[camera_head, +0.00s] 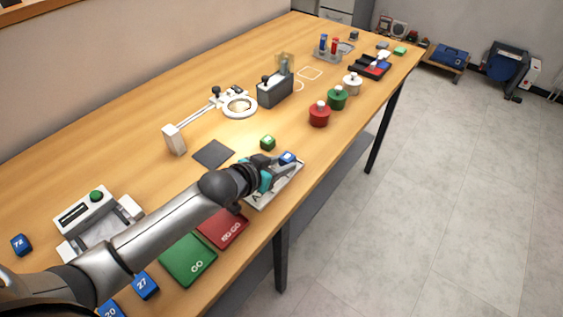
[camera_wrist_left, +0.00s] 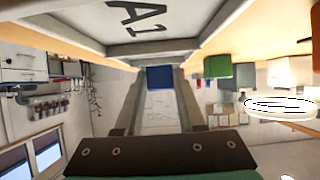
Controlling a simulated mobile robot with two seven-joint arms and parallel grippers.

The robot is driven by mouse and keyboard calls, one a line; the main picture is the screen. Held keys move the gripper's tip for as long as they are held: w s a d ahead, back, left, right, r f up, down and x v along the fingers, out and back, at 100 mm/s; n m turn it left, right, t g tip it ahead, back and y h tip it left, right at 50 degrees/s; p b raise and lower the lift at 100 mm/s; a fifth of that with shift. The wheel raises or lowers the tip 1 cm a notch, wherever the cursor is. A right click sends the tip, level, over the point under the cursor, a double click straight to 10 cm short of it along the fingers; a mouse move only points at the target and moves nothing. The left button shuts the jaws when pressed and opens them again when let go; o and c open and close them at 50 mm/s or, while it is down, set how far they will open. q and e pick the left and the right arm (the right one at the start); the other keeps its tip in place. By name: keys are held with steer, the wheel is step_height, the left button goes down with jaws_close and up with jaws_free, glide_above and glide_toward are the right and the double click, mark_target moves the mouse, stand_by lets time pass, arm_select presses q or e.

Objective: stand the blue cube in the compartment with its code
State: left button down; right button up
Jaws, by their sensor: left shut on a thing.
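My left gripper (camera_head: 272,172) is shut on a blue cube (camera_head: 287,158) with a pale mark on its top. In the left wrist view the blue cube (camera_wrist_left: 160,77) sits between the two fingertips (camera_wrist_left: 158,95). The gripper is over the grey compartment tray (camera_head: 262,200) near the table's front edge, and hides part of it. In the left wrist view a tray compartment (camera_wrist_left: 165,22) with the code A1 shows close to the cube. I cannot tell whether the cube touches the tray. My right gripper is not in view.
Other blue cubes (camera_head: 145,286) stand at the near left.

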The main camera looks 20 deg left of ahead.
arm_select(q)
steer(key=shift+f, duration=0.15)
steer(key=shift+c, duration=2.4)
jaws_free()
steer(key=shift+s+f, duration=0.1)
steer(key=shift+o, duration=0.2)
steer(key=shift+f, duration=0.1)
